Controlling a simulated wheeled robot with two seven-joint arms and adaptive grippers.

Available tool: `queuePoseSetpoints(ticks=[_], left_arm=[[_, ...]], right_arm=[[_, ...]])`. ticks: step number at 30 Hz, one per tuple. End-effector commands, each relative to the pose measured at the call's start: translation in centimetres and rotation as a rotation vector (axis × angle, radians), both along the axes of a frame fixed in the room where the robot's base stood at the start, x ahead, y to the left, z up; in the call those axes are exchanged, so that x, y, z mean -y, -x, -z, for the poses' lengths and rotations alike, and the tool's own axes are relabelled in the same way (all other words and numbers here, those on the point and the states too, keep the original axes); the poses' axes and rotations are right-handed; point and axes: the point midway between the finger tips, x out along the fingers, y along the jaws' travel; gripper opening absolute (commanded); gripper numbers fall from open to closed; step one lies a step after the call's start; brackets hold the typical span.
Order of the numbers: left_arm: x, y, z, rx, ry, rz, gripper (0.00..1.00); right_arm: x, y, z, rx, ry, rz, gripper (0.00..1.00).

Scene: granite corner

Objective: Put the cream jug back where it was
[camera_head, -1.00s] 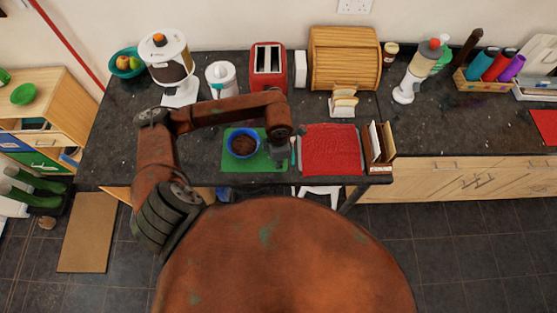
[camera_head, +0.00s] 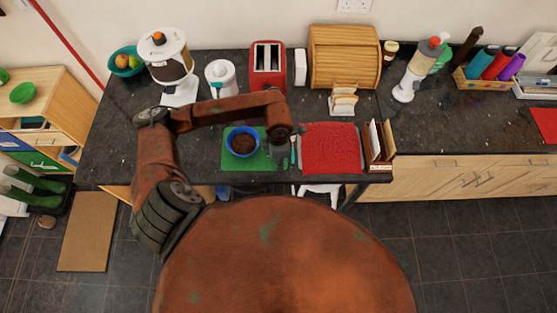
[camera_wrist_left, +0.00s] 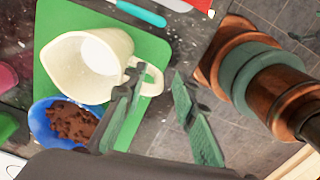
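The cream jug (camera_wrist_left: 85,65) is on the green mat (camera_wrist_left: 160,48) in the left wrist view, beside a blue bowl (camera_wrist_left: 42,128) of brown contents. Its handle (camera_wrist_left: 157,82) points towards my left gripper (camera_wrist_left: 160,110), whose two green-padded fingers are spread apart. One finger overlaps the handle in the picture; I cannot tell whether they touch. Nothing is held between the fingers. In the head view my left gripper (camera_head: 279,160) is low over the right end of the green mat (camera_head: 232,165), and my arm hides the jug. My right gripper is not in view.
The blue bowl (camera_head: 242,142) stands left of my gripper. A red mat (camera_head: 330,148) and a letter rack (camera_head: 379,143) are to the right. A white lidded pot (camera_head: 222,78), red toaster (camera_head: 267,66) and bread bin (camera_head: 344,57) stand behind. The counter's front edge is close.

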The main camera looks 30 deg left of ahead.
Motion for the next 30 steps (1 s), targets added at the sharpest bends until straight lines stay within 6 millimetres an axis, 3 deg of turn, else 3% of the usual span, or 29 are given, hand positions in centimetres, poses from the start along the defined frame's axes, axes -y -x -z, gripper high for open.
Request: queuePoseSetpoints(ticks=[5, 18, 24, 30], left_arm=[[-0.1, -0.2, -1.6, 0.005, -0.002, -0.001, 0.26], [0.0, 0.0, -10.3, 0.005, 0.0, 0.0, 0.26], [0.0, 0.1, -12.0, 0.001, -0.001, 0.0, 0.26], [0.0, 0.1, -12.3, 0.0, 0.0, -0.001, 0.26]], right_arm=[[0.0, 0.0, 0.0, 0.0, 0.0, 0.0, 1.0], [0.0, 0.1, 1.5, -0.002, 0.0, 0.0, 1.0], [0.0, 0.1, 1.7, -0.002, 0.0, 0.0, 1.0], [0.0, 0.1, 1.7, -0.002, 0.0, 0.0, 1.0]])
